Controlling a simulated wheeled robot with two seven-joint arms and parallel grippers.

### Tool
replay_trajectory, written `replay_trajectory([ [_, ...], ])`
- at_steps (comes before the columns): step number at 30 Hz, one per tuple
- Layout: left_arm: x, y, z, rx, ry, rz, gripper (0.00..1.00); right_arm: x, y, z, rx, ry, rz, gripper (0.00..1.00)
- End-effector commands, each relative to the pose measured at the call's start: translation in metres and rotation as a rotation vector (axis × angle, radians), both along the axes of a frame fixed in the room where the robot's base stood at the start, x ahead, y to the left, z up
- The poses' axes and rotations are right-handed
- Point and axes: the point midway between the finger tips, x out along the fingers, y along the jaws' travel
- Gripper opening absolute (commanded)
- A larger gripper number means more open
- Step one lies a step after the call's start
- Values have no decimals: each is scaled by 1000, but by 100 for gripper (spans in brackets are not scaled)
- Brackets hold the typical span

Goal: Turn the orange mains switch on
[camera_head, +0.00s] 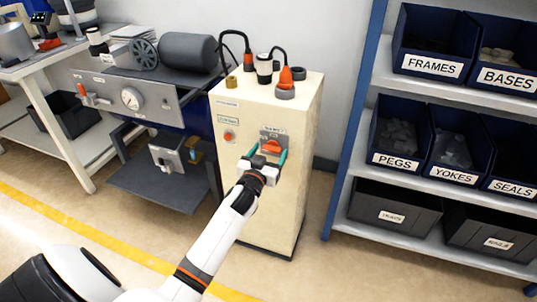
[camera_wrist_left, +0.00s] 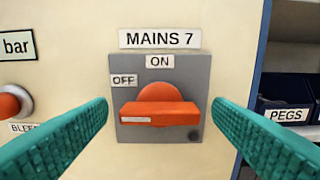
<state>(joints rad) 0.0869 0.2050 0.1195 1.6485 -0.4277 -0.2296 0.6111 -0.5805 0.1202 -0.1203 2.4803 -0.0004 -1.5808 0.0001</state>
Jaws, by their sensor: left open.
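The orange mains switch (camera_head: 271,146) is on the front of a cream cabinet (camera_head: 262,205). In the left wrist view the switch (camera_wrist_left: 160,112) sits on a grey plate (camera_wrist_left: 192,72) under a "MAINS 7" label. Its handle lies horizontal, with a small white mark at its left end. An "ON" label is above it and an "OFF" label is at upper left. My left gripper (camera_head: 266,160) is open, with its green fingers (camera_wrist_left: 160,130) on either side of the switch, apart from the handle. My right gripper does not show.
A red button (camera_wrist_left: 12,103) with a "BLEED"-like label, partly cut off, is left of the switch. A blue shelf rack with labelled bins (camera_head: 395,160) stands to the right. A bench with a gauge (camera_head: 131,98) and a motor is to the left. Cables and plugs (camera_head: 286,78) stand on the cabinet top.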

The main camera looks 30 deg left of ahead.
Motion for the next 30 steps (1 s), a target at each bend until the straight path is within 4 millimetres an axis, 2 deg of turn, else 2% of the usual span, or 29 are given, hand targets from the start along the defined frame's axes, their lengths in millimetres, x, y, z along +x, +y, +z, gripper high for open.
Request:
replay_trajectory([
  [3, 0, 0, 0, 0, 0, 0, 75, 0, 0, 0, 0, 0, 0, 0],
  [9, 0, 0, 0, 0, 0, 0, 42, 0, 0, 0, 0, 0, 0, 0],
  [12, 0, 0, 0, 0, 0, 0, 30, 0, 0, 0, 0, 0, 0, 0],
  [22, 0, 0, 1, 57, 15, 0, 30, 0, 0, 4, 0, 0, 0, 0],
  [30, 0, -1, 2, 236, 58, 0, 30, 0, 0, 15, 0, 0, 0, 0],
])
